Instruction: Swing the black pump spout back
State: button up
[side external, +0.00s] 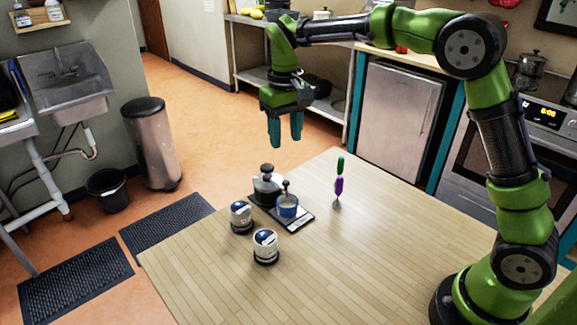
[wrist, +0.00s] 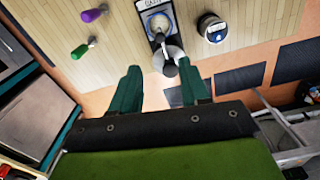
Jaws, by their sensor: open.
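My gripper (side external: 285,143) is open and empty, pointing down above the far end of the table. Its two green fingers (wrist: 160,85) are apart in the wrist view. Below it a dark pot with a black knob (side external: 266,183) stands at the far end of a dark tray (side external: 301,223); the knobbed pot also shows near the fingertips in the wrist view (wrist: 170,58). A blue cup (side external: 288,207) stands on the tray, with a small dark upright part behind it. I cannot tell clearly which dark part is the black pump spout.
Two white-and-blue labelled jars (side external: 241,216) (side external: 265,246) stand left of and nearer than the tray. A green-handled tool (side external: 340,165) and a purple-handled tool (side external: 338,186) lie to its right. The table's (side external: 380,240) right and near parts are clear.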

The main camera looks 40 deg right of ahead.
aim_at(286, 181)
notch_tip(286, 181, down, 12)
jog(key=shift+r, duration=0.2)
jog(key=shift+c, duration=0.4)
grip_shut()
